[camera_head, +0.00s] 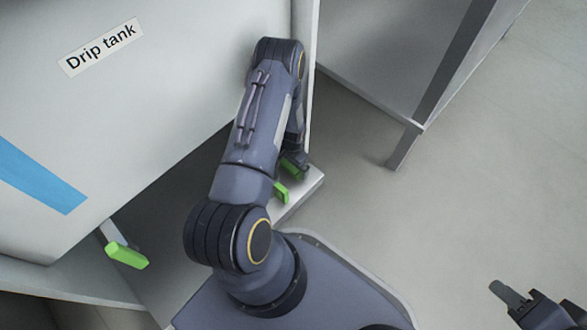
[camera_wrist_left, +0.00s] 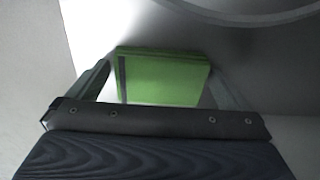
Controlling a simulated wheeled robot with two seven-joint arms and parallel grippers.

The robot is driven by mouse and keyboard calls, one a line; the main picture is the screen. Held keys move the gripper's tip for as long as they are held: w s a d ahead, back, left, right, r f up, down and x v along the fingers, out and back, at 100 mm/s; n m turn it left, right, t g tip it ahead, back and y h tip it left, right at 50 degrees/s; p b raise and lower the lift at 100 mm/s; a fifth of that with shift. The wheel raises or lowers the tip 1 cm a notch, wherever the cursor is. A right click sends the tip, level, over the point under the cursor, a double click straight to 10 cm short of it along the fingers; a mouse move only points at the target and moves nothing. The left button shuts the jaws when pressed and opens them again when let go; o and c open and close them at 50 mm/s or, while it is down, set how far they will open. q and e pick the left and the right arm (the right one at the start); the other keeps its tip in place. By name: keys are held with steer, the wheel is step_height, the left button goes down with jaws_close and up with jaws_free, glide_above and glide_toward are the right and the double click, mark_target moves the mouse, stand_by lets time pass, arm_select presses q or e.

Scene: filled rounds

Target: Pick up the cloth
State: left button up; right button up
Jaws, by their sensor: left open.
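A green, flat, block-like piece (camera_wrist_left: 165,78), which looks like the folded cloth, lies between the two fingers of my left gripper (camera_wrist_left: 160,66) in the left wrist view. A dark stripe runs down its left side. The gripper is open, with a finger on either side; I cannot tell whether either touches it. In the head view, my left arm hides most of this spot. Green patches (camera_head: 281,192) show beside the gripper above a white ledge. My right gripper (camera_head: 510,296) is at the lower right, partly cut off, away from the green piece.
The big white drip tank (camera_head: 150,90) fills the upper left, with a blue stripe. A green-ended lever (camera_head: 127,256) sticks out below it. A grey table or frame with a leg (camera_head: 405,145) stands at the upper right. The floor (camera_head: 460,200) at right is clear.

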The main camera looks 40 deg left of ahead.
arm_select(q)
steer(key=c, duration=0.9)
steer(key=shift+r, duration=0.15)
steer(key=shift+r+p, duration=0.25)
steer(key=shift+p, duration=0.05)
steer(key=r, duration=0.1)
steer(key=r+p, duration=0.2)
steer(key=shift+d+r, duration=0.3)
steer(key=d+r+p, duration=0.1)
steer(key=d+r, duration=0.1)
steer(key=d+r+p, duration=0.2)
steer(key=r, duration=0.1)
steer(key=shift+s+d+r+p, duration=0.1)
steer(key=shift+d+r+p, duration=0.45)
steer(key=shift+d, duration=1)
steer(key=shift+d+r+p, duration=0.45)
steer(key=shift+d+r, duration=0.25)
steer(key=shift+d, duration=0.9)
steer(key=shift+s+d+r+p, duration=0.1)
steer(key=shift+d+r+p, duration=0.45)
steer(key=shift+d, duration=1)
